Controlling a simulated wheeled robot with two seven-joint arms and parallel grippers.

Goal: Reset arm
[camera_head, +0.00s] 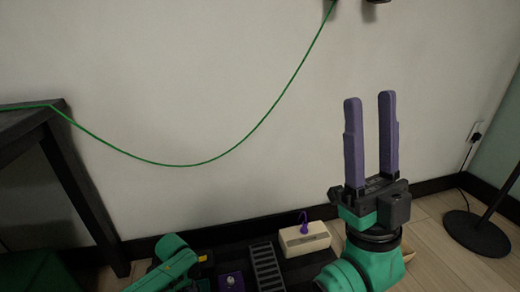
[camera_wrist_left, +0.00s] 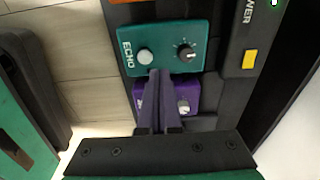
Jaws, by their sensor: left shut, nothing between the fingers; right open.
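My right gripper (camera_head: 370,135) points straight up in the head view, in front of the bare wall. Its two purple fingers stand apart with nothing between them. My left gripper (camera_wrist_left: 157,100) shows in the left wrist view with its purple fingers together and nothing held. Its fingers overlap the view of a purple pedal (camera_wrist_left: 188,99) and reach toward the edge of a teal pedal (camera_wrist_left: 164,47) marked ECHO. I cannot tell whether they touch either pedal.
A dark board (camera_wrist_left: 225,80) carries the pedals. A cream box (camera_head: 304,238) with a purple hook-shaped piece sits by the wall. A green cable (camera_head: 180,165) sags from the dark table (camera_head: 30,120) up the wall. A lamp base (camera_head: 477,235) stands right.

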